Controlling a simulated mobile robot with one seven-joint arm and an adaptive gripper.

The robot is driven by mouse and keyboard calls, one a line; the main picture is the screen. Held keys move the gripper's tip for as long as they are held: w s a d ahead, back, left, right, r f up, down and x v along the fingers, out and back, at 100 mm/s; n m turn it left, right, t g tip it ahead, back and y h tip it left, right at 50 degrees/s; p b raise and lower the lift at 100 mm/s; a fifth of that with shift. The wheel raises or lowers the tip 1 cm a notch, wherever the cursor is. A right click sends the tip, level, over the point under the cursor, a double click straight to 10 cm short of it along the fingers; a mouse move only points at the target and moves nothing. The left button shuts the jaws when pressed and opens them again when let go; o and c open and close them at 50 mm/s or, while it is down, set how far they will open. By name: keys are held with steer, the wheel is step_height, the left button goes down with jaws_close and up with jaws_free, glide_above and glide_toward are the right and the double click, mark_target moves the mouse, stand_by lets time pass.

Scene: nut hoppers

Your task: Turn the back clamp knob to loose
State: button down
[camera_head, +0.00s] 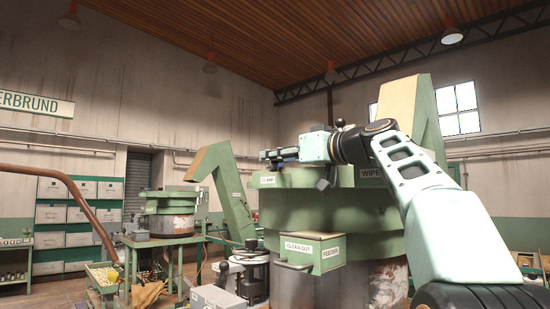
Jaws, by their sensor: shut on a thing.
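A large green hopper (322,212) stands right of centre, with a small label reading CLAMP (268,180) on its rim. A dark knob (323,184) sits on the near side of the rim. My gripper (268,155) reaches leftward over the hopper's top from my arm on the right. It is level and shut at the far side of the rim, on what appears to be the back clamp knob. That knob is mostly hidden by the fingers and too small to make out, so its turn position cannot be told.
A green clean-out feeder box (313,254) with a handle juts from the hopper's front. A tall green chute (225,190) rises at left and a WIPER label (371,173) is beside my arm. A smaller hopper (170,212) stands on a bench farther left.

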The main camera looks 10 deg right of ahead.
steer(key=c, duration=1.6)
jaws_free()
steer(key=shift+a+m+h, duration=0.1)
steer(key=shift+m+h, duration=0.2)
steer(key=shift+h, duration=0.1)
